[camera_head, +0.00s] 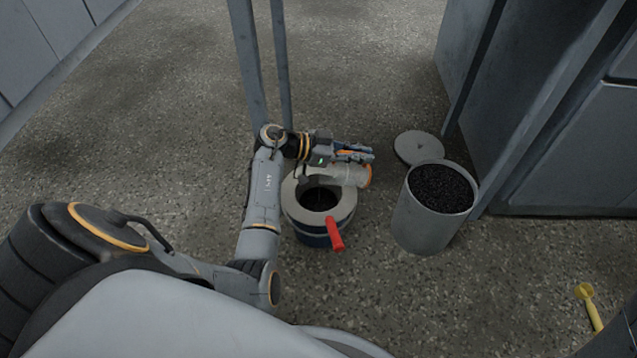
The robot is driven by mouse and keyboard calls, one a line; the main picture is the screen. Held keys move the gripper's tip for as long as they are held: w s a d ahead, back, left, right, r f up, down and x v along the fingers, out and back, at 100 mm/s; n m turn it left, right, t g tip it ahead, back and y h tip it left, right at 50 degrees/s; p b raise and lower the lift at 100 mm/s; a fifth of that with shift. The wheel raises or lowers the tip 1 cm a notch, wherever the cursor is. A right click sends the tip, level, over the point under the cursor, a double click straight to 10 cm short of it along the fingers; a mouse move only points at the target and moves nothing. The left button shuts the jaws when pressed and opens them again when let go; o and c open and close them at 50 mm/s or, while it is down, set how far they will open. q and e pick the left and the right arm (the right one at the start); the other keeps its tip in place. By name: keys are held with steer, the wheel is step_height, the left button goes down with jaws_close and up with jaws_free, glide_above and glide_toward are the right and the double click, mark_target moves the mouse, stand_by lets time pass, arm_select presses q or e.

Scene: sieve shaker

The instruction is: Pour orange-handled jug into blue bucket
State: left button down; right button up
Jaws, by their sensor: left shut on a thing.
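The blue bucket (321,239) stands on the floor in the middle of the head view. It has a broad grey rim and a dark opening. The jug (345,175) is a pale grey vessel with an orange end at its right. It lies tipped on its side above the far part of the bucket's rim. My left gripper (362,154) is shut on the jug from above; the fingers hide its handle. I cannot tell whether anything flows from the jug. My right gripper is not in view.
A red handle (335,233) sticks out at the bucket's front right. A grey bin (420,225) filled with black grains stands to the right, with a round grey lid (418,147) behind it. A yellow tool (588,300) is at lower right. Metal legs rise behind my arm.

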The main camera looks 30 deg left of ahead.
arm_select(q)
steer(key=shift+s+a+r+t+h+p, duration=0.7)
steer(key=shift+a+r+h+p, duration=0.05)
steer(key=shift+a+r+h, duration=0.1)
stand_by(3.5)
